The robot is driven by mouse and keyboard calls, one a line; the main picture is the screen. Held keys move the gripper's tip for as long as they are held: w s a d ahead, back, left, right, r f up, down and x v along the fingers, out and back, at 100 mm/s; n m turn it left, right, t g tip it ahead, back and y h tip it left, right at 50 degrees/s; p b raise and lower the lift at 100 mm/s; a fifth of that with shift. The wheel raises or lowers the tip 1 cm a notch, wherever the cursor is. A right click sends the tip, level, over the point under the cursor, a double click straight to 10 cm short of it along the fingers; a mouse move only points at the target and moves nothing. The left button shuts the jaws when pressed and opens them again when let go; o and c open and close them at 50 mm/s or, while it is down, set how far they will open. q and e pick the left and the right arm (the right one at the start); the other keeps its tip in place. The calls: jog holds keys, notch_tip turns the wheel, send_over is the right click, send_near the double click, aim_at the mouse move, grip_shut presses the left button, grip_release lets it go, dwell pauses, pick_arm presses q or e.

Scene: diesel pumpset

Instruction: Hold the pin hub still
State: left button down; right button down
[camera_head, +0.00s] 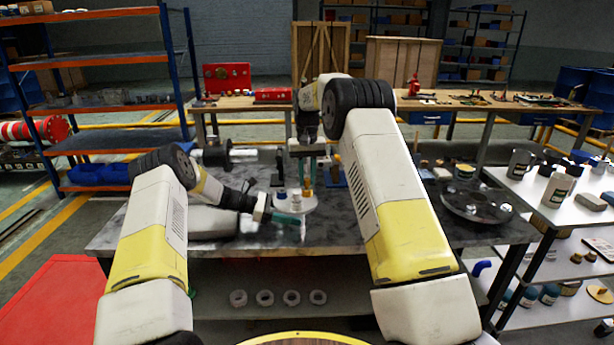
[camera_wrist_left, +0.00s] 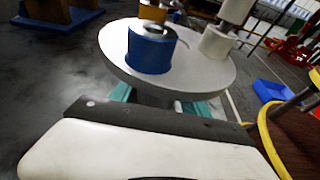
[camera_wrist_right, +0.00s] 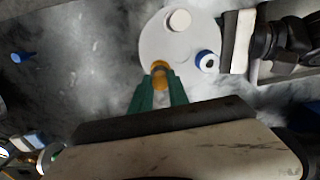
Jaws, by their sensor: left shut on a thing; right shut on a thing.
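The pin hub is a white round disc (camera_head: 303,205) on the workbench, with a blue collar, an orange collar and a white cylinder on top. In the left wrist view, the disc (camera_wrist_left: 118,52) carries the blue collar (camera_wrist_left: 150,50) near its close edge and the white cylinder (camera_wrist_left: 215,43) to the right. My right gripper (camera_head: 307,184) points down from above. In the right wrist view, its green fingers (camera_wrist_right: 161,78) are shut on the orange collar (camera_wrist_right: 160,67).
The grey workbench (camera_head: 130,232) has a dark round plate (camera_head: 476,203) at right and a dark cylinder with a shaft (camera_head: 215,153) at back left. A white side table (camera_head: 540,200) stands at right. Several white rings (camera_head: 265,298) lie on the shelf below.

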aim_at(307, 179)
jog(key=shift+f, duration=0.1)
jog(key=c, duration=1.2)
grip_release()
notch_tip(307, 179, up, 12)
jog(key=shift+r, duration=0.1)
pick_arm(q)
jog(key=shift+c, duration=2.3)
grip_release()
